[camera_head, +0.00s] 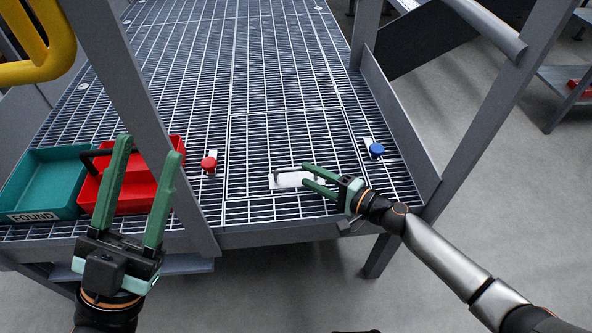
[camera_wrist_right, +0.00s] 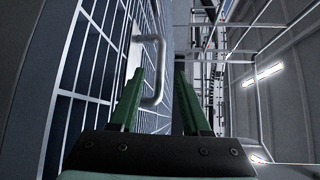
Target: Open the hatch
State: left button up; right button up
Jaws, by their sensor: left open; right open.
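The hatch (camera_head: 265,135) is a rectangular grating panel lying flush in the catwalk, closed. Near its front edge is a pale plate (camera_head: 285,181) with a bar handle (camera_head: 290,167). My right gripper (camera_head: 305,175) is open at the right end of the handle. In the right wrist view the U-shaped handle (camera_wrist_right: 160,70) shows between the two open fingers (camera_wrist_right: 160,75), nearer the left one. I cannot tell whether they touch. My left gripper (camera_head: 148,148) is open and empty, in front of the red bin, away from the hatch.
A red knob (camera_head: 208,162) sits left of the hatch and a blue knob (camera_head: 376,150) right of it. A teal bin (camera_head: 45,215) labelled FOUND and a red bin (camera_head: 137,201) stand at the left. Grey posts (camera_head: 135,110) and a yellow rail (camera_head: 40,68) frame the catwalk.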

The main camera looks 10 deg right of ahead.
aim_at(296, 168)
jog(key=shift+b+x, duration=0.5)
jog(key=shift+x, duration=2.05)
grip_shut()
